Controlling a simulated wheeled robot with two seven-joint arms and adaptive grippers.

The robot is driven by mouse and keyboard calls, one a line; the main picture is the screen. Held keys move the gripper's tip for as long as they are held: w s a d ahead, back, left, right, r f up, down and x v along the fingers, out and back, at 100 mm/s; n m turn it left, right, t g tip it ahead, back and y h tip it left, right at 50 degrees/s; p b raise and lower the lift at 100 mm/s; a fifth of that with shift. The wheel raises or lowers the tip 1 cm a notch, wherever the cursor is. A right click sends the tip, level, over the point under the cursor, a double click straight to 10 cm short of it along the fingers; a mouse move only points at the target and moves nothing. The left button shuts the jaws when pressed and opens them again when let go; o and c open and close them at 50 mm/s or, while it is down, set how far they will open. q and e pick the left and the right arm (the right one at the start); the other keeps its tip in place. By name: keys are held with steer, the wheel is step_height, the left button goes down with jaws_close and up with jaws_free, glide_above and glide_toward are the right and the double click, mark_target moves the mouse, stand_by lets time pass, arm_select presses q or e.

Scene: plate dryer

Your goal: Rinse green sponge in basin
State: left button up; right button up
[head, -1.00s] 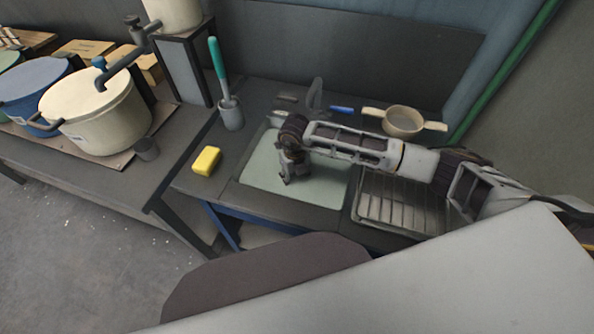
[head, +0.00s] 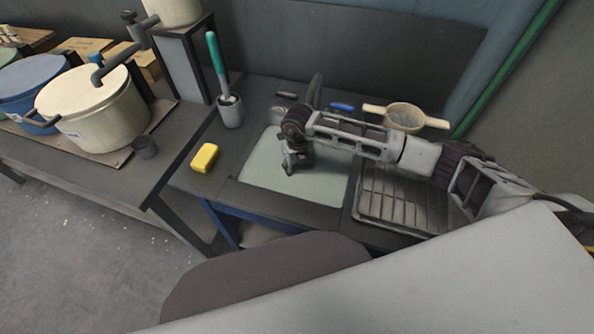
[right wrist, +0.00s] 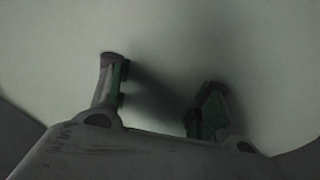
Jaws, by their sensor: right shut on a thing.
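The basin (head: 255,167) is a pale sink set in the dark counter, left of the drying rack. My right gripper (head: 290,170) reaches into it from the right and points down over its middle. In the right wrist view, the fingers of my right gripper (right wrist: 158,100) stand apart over the pale surface, in shadow. Narrow green patches show along their inner sides. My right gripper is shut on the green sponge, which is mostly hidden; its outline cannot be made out. My left gripper is not in view.
A yellow sponge (head: 205,157) lies on the counter left of the basin. A grey cup (head: 230,112) holds a teal-handled brush. A ribbed drying rack (head: 400,200) is on the right, with a beige strainer (head: 404,117) behind. Large pots (head: 95,110) stand at the left.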

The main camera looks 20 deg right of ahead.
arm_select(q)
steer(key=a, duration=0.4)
arm_select(e)
steer(key=shift+r, duration=0.15)
steer(key=shift+r+p, duration=0.65)
steer(key=shift+r, duration=0.4)
steer(key=shift+r+p, duration=0.85)
steer(key=shift+r, duration=0.3)
steer(key=shift+r+p, duration=0.65)
steer(key=shift+r, duration=0.5)
steer(key=shift+r+p, duration=0.8)
steer(key=shift+r, duration=0.5)
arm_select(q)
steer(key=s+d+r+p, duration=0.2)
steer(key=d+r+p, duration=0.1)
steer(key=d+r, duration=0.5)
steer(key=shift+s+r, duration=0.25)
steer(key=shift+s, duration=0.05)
arm_select(e)
steer(key=shift+r, duration=2.75)
